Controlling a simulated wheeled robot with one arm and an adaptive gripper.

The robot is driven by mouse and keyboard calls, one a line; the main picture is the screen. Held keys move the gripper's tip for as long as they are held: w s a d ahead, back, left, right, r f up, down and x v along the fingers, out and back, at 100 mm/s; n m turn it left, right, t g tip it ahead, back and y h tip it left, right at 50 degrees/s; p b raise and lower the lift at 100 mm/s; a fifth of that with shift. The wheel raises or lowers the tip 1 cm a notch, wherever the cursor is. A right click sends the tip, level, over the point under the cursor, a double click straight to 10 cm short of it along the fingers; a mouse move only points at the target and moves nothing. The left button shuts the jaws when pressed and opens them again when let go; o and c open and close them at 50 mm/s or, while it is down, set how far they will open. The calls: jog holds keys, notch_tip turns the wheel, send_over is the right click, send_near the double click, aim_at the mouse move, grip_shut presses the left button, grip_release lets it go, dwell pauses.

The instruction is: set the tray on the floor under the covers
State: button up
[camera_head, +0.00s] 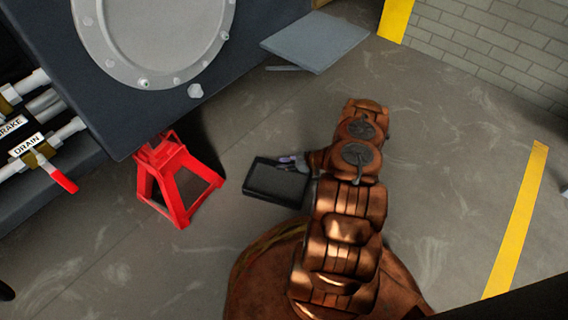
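A dark, shallow rectangular tray (275,182) is at the middle of the head view, to the right of the red stand. My gripper (296,161) is at the tray's upper right edge and appears shut on its rim. My own arm hides much of the gripper and the tray's right end. The tray looks held above the floor, but its height is hard to tell. A round grey bolted cover (92,42) is on the dark chassis (62,75) at the upper left. The floor directly under it is mostly hidden by the chassis.
A red jack stand (177,184) stands at the chassis corner, left of the tray. A valve with a red handle (61,180) sticks out at the left. A flat grey panel (315,40) is at the top. The grey floor (440,150) at right is clear.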

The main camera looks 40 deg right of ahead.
jog(key=shift+r, duration=0.1)
jog(key=shift+s+d+r, duration=0.15)
jog(key=shift+d+r, duration=0.05)
jog(key=shift+r, duration=0.05)
jog(key=p+v, duration=0.4)
jog(key=v, duration=0.6)
jog(key=shift+s+d+r, duration=0.25)
jog(key=shift+s+d, duration=0.1)
jog(key=shift+s, duration=0.2)
